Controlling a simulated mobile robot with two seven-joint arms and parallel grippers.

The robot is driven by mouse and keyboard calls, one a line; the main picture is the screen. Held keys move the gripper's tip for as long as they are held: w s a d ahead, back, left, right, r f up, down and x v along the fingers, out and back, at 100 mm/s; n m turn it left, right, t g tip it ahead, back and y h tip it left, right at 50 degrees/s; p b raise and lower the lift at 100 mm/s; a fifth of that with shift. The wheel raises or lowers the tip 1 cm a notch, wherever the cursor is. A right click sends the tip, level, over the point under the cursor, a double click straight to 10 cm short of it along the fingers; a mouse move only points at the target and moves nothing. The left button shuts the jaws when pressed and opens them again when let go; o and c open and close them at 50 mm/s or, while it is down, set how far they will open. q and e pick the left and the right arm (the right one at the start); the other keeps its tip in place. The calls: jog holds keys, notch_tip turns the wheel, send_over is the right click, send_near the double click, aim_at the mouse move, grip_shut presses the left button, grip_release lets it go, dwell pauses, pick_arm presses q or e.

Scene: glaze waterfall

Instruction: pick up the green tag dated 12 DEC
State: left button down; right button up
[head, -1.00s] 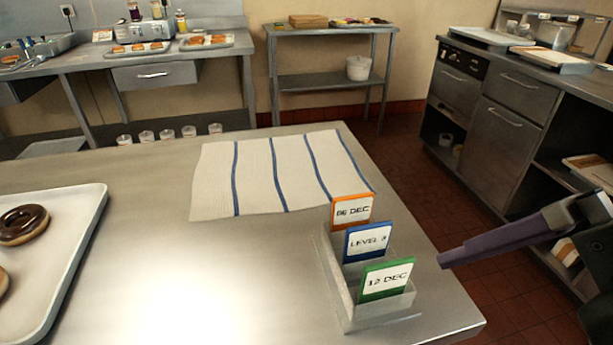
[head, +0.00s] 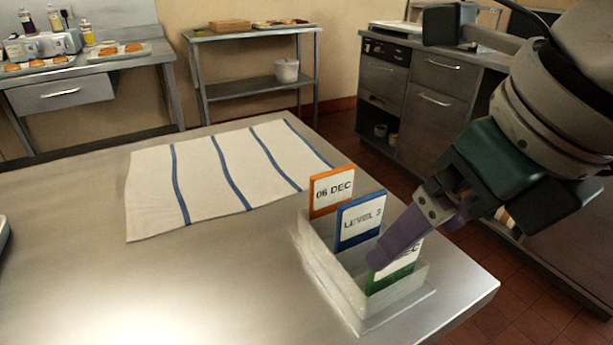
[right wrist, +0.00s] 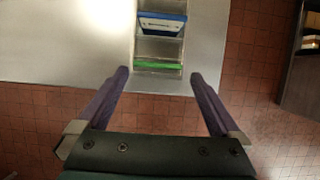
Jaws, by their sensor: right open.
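The green tag dated 12 DEC (head: 385,279) stands in the front slot of a grey holder (head: 345,292) at the table's right corner. My right gripper's finger covers much of its label in the head view. In the right wrist view the green tag (right wrist: 158,66) shows as a thin edge just beyond and between the fingertips. My right gripper (right wrist: 172,72) is open, with nothing between its purple fingers. The blue LEVEL 3 tag (head: 360,220) and the orange 06 DEC tag (head: 331,191) stand behind the green one. My left gripper is not in view.
A white cloth with blue stripes (head: 205,185) lies on the steel table (head: 190,285) behind and left of the holder. The table's middle is clear. Its right edge drops to a red tiled floor (head: 520,290). A shelf (head: 250,90) and cabinets (head: 420,100) stand beyond.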

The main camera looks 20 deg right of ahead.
aim_at(394, 267)
jog(key=b+x, duration=0.1)
jog(key=x, duration=0.3)
jog(key=shift+a+f, duration=0.2)
jog(key=shift+f, duration=0.05)
jog(key=shift+c, duration=0.4)
jog(key=c, duration=1.1)
jog(key=shift+r, duration=0.2)
